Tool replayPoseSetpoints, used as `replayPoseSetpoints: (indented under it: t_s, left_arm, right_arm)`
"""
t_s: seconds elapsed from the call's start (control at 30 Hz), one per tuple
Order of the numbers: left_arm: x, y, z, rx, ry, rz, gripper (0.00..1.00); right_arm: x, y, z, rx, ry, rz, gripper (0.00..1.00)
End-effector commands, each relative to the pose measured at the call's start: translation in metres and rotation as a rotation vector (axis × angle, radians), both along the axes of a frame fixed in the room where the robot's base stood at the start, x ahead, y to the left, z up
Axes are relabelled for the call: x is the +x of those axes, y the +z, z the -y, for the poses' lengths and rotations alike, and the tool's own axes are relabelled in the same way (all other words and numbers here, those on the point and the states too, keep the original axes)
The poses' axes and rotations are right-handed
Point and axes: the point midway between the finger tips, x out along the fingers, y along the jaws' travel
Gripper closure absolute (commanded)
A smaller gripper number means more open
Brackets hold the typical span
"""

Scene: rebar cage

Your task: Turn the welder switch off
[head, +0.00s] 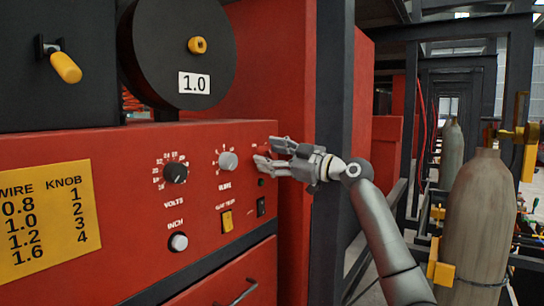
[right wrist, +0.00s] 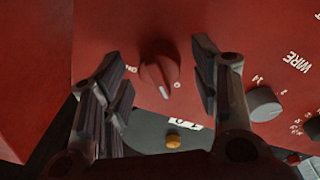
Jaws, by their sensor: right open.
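The welder switch is a red rotary knob (right wrist: 158,72) with a white pointer line on the red front panel (right wrist: 225,40) in the right wrist view. The pointer lies between the "ON" mark and the "0" mark, closer to the "0". My right gripper (right wrist: 163,84) is open, with one finger on each side of the knob; I cannot tell whether either finger touches it. In the head view, the right gripper (head: 266,153) is at the right end of the welder panel (head: 120,155), and its fingers largely hide the switch. My left gripper is not in view.
A dark post (head: 333,90) stands close behind my right wrist. A gas cylinder (head: 475,220) stands at the right.

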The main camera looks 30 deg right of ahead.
Motion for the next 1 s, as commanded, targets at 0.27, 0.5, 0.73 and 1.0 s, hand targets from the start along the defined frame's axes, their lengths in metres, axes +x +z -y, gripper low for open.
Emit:
replayPoseSetpoints:
  t_s: [0.27,0.5,0.73,1.0]
  left_arm:
    - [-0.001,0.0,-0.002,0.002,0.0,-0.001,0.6]
    - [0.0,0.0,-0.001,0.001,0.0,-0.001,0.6]
    - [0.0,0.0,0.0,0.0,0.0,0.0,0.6]
    - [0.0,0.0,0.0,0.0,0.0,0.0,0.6]
  right_arm:
    - [-0.011,-0.003,0.006,-0.001,-0.001,-0.002,0.45]
    - [-0.049,-0.008,0.022,-0.002,-0.004,-0.003,0.45]
    - [-0.084,-0.011,0.035,-0.003,-0.002,-0.003,0.45]
    - [-0.106,-0.013,0.044,-0.001,0.0,-0.001,0.45]
